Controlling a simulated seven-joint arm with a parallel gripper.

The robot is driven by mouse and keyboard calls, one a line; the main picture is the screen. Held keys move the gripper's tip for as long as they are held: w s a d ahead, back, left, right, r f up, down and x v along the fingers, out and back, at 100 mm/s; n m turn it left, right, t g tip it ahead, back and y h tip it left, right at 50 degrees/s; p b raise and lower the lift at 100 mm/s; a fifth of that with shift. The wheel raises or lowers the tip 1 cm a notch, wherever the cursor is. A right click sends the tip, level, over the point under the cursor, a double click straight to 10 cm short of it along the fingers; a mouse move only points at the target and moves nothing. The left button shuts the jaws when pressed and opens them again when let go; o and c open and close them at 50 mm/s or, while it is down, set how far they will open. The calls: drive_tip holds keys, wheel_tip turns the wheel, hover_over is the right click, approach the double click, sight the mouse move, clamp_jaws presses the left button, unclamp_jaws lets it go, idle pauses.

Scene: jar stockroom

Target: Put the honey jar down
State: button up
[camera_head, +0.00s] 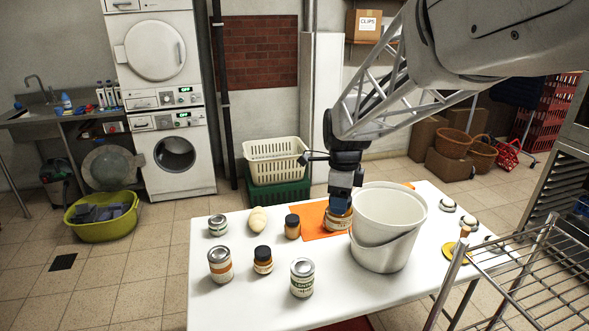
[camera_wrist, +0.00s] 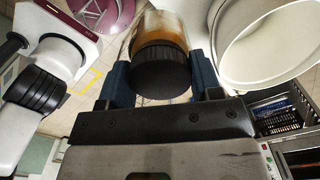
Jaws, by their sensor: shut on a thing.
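My gripper (camera_head: 340,198) points down beside the white bucket, over the orange mat (camera_head: 308,219) on the white table. It is shut on the honey jar (camera_head: 338,220), a squat amber jar with a pale label. In the wrist view the jar's black lid (camera_wrist: 161,70) and amber side (camera_wrist: 160,30) sit between the two blue fingers (camera_wrist: 161,78). The jar's base is at or just above the mat; I cannot tell whether it touches. The gripper hides the jar's top in the head view.
A white bucket (camera_head: 385,258) stands close to the right of the jar; it also shows in the wrist view (camera_wrist: 232,50). Jars (camera_head: 292,226), (camera_head: 263,260), cans (camera_head: 220,264), (camera_head: 302,277), (camera_head: 217,225) and a pale lumpy item (camera_head: 257,220) stand left. A wire rack (camera_head: 515,275) is at right.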

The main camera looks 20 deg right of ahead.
drive_tip(key=shift+w+d+r+n, duration=0.2)
drive_tip(key=shift+w+d+n, duration=0.5)
drive_tip(key=shift+w+n, duration=0.15)
drive_tip(key=w+d+n, duration=0.7)
drive_tip(key=d+n, duration=0.3)
drive_tip(key=n, duration=0.1)
drive_tip(key=w+d+n, duration=0.8)
drive_tip(key=d+n, duration=0.2)
drive_tip(key=n, duration=0.2)
wheel_tip(320, 180, down, 18)
drive_tip(key=shift+s+f, duration=0.15)
drive_tip(key=shift+s, duration=0.15)
drive_tip(key=shift+f, duration=0.15)
wheel_tip(320, 180, down, 6)
drive_tip(key=shift+f, duration=1.85)
drive_tip(key=shift+f, duration=0.15)
